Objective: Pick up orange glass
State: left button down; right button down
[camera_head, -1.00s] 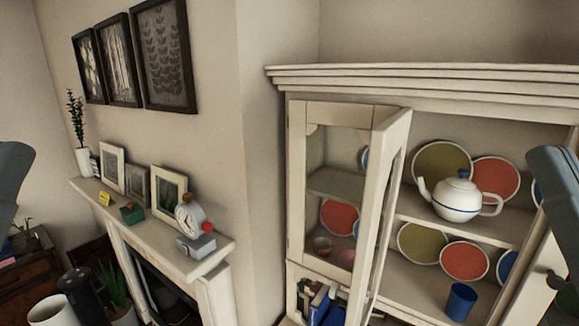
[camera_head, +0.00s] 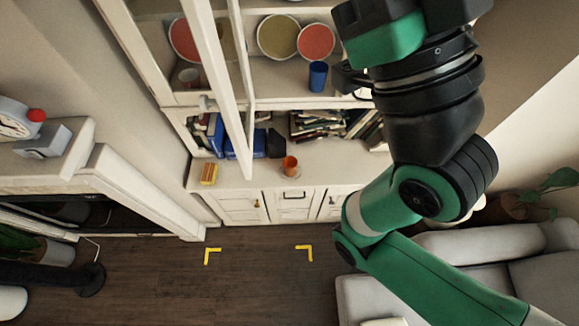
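The orange glass (camera_head: 290,166) stands upright on the cabinet's counter ledge, below the open shelves. Nothing touches it. My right arm comes in from the lower right and reaches up in front of the cabinet's right side. The dark end of my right gripper (camera_head: 353,79) shows only in part beside the wrist, above and to the right of the glass and apart from it. Its fingertips are not clear, so I cannot tell open from shut. My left gripper is not in view.
A blue cup (camera_head: 318,76) stands on the shelf above. An open glass door (camera_head: 225,90) hangs left of the glass. A yellow-orange box (camera_head: 209,174) sits on the ledge's left. Books (camera_head: 325,124) fill the lower shelf. A sofa (camera_head: 480,255) stands lower right.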

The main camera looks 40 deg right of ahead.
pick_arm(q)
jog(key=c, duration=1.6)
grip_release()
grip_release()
